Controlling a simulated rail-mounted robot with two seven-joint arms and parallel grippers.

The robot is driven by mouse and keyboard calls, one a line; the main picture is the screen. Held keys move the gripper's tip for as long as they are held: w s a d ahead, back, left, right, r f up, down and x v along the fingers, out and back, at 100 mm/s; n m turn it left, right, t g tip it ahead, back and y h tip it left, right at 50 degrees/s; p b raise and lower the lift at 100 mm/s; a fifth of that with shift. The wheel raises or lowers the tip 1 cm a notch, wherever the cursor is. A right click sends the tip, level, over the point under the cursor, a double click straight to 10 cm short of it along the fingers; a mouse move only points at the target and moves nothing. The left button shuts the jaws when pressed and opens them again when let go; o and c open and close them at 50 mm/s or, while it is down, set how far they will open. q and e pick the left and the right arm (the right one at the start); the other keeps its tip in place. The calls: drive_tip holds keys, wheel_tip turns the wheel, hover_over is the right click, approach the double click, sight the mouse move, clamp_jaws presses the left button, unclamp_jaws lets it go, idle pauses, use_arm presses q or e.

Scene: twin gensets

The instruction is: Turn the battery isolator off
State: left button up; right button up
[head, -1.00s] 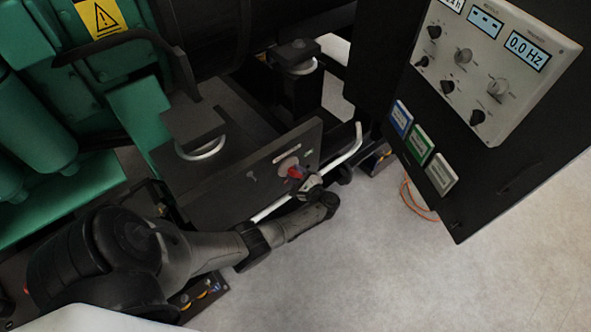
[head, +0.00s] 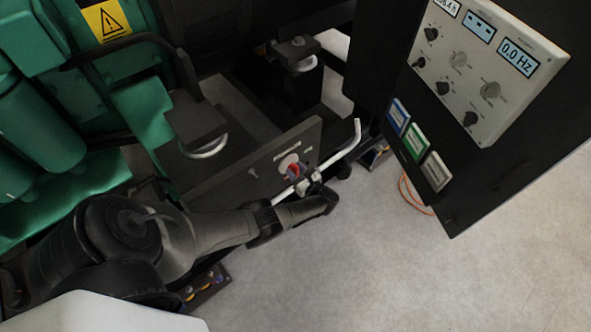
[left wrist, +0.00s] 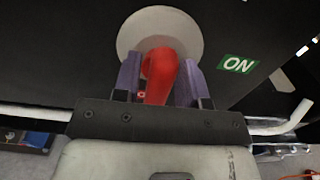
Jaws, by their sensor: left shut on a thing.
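The battery isolator is a red handle (left wrist: 162,74) on a round pale disc (left wrist: 150,27), mounted on a dark panel. In the head view the isolator (head: 291,169) shows on the front panel (head: 245,172) of the green genset, partly behind my gripper. A green label (left wrist: 238,64) reading ON is right of the disc in the left wrist view. My left gripper (left wrist: 158,82) has a finger on each side of the red handle and is shut on it. It also shows in the head view (head: 300,180). My right gripper is not in view.
A white rail (head: 346,140) runs along the front of the panel, close to my left gripper. A dark control cabinet (head: 400,170) with knobs and displays stands to the right. The floor (head: 380,260) in front is clear.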

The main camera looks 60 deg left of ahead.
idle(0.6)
use_arm(q)
drive_tip(key=o, duration=0.6)
drive_tip(key=shift+o, duration=0.2)
drive_tip(key=w+d, duration=0.2)
drive_tip(key=d, duration=1.1)
drive_tip(key=shift+w+d, duration=0.3)
drive_tip(key=shift+d, duration=0.05)
